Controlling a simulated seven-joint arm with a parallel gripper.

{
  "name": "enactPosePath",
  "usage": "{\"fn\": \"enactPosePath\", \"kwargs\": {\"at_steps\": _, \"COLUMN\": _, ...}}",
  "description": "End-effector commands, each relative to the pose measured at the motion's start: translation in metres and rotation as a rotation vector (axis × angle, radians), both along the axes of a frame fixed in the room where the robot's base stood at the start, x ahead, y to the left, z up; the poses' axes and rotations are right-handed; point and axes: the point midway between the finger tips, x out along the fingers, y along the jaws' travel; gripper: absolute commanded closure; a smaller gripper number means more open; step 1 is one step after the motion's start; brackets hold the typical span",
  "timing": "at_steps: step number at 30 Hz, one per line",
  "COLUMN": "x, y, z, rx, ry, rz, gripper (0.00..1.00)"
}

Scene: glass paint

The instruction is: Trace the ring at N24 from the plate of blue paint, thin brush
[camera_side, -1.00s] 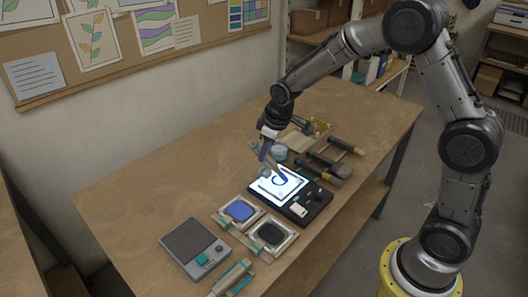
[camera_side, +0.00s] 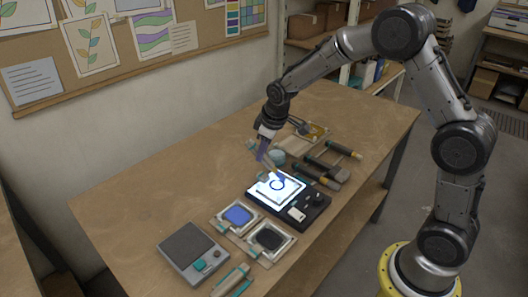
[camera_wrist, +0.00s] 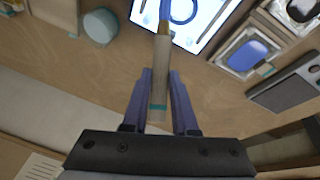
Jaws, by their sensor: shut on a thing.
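My gripper (camera_side: 263,154) is shut on the thin brush (camera_wrist: 160,65), whose pale handle with a teal band shows between the fingers in the wrist view. The brush points at the lit white panel (camera_side: 262,195). A blue ring (camera_side: 277,184) shows on the panel; in the wrist view the ring (camera_wrist: 182,10) is cut by the top edge and lies near the brush's front end. I cannot tell whether the tip touches the panel. The plate of blue paint (camera_side: 237,214) lies left of and nearer than the panel.
A plate of dark paint (camera_side: 268,238) is beside the blue one. A grey device with a dark screen (camera_side: 190,248) lies at the front left. A round teal pot (camera_side: 279,156) and several dark-handled tools (camera_side: 330,168) lie behind and right of the panel. The table's left is clear.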

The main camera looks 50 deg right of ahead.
Motion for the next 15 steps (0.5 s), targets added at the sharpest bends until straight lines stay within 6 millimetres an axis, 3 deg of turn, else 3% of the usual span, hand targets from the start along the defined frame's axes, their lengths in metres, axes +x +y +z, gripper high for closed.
{"fn": "enactPosePath", "kwargs": {"at_steps": 15, "x": 0.013, "y": 0.001, "z": 0.0, "rx": 0.001, "ry": 0.001, "rz": 0.0, "gripper": 1.0}}
